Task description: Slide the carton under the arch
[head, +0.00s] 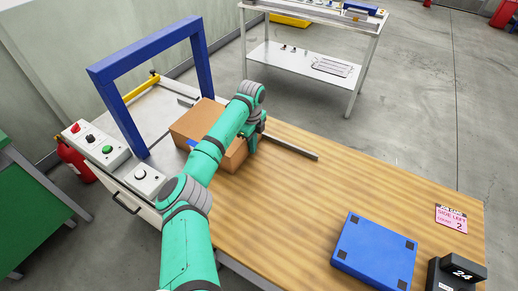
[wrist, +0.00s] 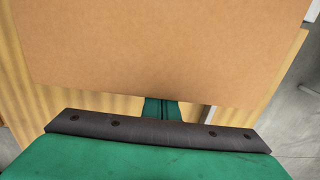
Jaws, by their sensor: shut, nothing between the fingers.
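The brown carton (head: 191,121) sits on the wooden table's left part, in front of the blue arch (head: 124,121). Part of it is hidden behind my teal arm. In the wrist view the carton (wrist: 165,45) fills most of the upper picture. My gripper (head: 252,143) is at the carton's right side, low over the table. In the wrist view its shut fingers (wrist: 161,106) are at the carton's near edge, with nothing between them. I cannot tell whether they touch the carton. The arch stands upright over a pale bed.
A metal rail (head: 291,146) lies right of my gripper. A control box (head: 95,143) with knobs and a small dial box (head: 143,180) stand at the arch's near side. A blue case (head: 375,250) and a pink card (head: 451,219) lie on the table's right. The middle table is clear.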

